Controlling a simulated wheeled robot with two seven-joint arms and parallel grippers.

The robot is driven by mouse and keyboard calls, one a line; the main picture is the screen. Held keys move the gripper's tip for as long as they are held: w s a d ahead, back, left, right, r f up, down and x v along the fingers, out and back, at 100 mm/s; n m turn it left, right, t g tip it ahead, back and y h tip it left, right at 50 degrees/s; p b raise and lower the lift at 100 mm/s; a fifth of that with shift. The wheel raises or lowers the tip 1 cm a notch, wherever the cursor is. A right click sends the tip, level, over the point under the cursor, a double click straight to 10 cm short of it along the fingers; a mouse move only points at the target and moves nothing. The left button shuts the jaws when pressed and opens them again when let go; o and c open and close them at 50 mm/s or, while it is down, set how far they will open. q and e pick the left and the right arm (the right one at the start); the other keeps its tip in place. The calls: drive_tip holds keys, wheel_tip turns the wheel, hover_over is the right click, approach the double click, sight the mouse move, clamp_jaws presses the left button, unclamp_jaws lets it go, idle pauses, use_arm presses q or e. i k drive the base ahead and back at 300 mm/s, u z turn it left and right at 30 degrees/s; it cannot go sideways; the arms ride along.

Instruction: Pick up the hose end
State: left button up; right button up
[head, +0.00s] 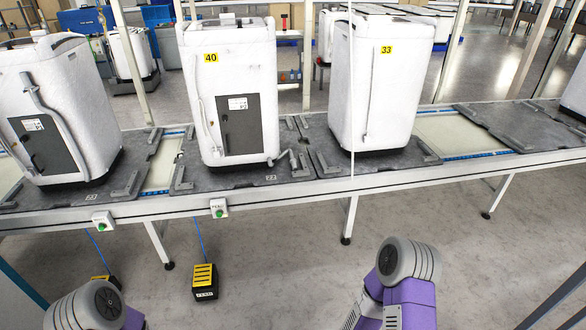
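Three white washing machines stand on the conveyor, seen from behind in the head view: one at left (85,75), number 40 in the middle (245,70) and number 33 at right (385,60). A pale hose (45,100) runs along the left machine's back. A thin hose (204,118) hangs down the left side of number 40, and another (368,90) runs down number 33. A small grey bent piece (288,157), perhaps a hose end, lies at number 40's lower right corner. Both my grippers are out of view; only purple and grey arm parts show at the bottom.
The machines sit on dark pallets (195,178) on a conveyor (330,188) with a pale front rail. Switch boxes (218,208) are mounted on the rail. A yellow-and-black pedal box (205,280) sits on the floor. The grey floor (280,250) before the conveyor is mostly clear.

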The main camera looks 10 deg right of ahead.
sight(292, 160)
drive_tip(key=u, duration=0.4)
drive_tip(key=i, duration=1.4)
drive_tip(key=z, duration=0.7)
drive_tip(key=i, duration=1)
drive_tip(key=z, duration=1.35)
drive_tip(key=i, duration=0.65)
